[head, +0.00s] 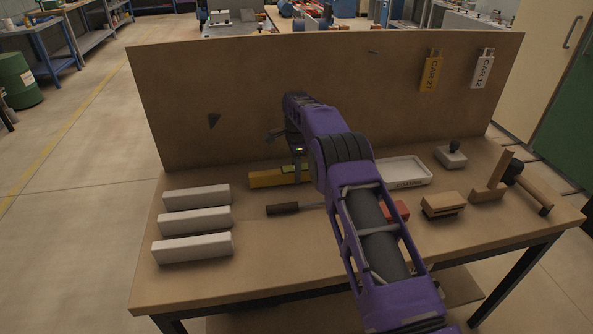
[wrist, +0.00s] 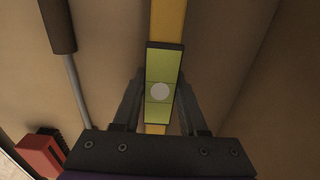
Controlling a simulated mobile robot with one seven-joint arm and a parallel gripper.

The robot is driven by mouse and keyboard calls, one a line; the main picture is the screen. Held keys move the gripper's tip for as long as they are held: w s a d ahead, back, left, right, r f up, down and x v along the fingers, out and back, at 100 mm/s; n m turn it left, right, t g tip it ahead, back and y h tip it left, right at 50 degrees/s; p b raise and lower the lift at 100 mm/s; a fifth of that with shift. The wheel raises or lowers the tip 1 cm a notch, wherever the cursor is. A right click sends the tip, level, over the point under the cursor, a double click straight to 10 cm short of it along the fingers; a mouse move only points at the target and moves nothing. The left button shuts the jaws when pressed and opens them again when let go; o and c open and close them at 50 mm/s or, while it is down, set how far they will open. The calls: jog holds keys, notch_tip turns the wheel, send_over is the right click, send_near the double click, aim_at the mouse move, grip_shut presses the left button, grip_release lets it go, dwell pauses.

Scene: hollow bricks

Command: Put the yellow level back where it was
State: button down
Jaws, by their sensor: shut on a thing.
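The yellow level (head: 268,180) lies along the back part of the workbench, below the brown back panel. Part of it is hidden behind my purple arm in the head view. In the wrist view the level (wrist: 167,22) runs up the picture, with its pale green vial window (wrist: 160,85) between my fingers. My gripper (head: 297,176) is shut on the level around this window. From the frames I cannot tell whether the level touches the bench top or is just above it.
A dark-handled screwdriver (head: 283,209) lies close in front of the level. Several white bricks (head: 195,220) stand at the left. A white tray (head: 428,178), a red item (head: 398,210), a wooden brush (head: 442,205) and a mallet (head: 530,188) are to the right. Tags hang on the panel (head: 330,75).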

jog(key=shift+f, duration=0.25)
dwell(0.5)
jog(key=shift+c, duration=1.8)
grip_release()
notch_tip(320, 180, up, 17)
jog(key=p, duration=0.4)
jog(key=shift+r, duration=0.2)
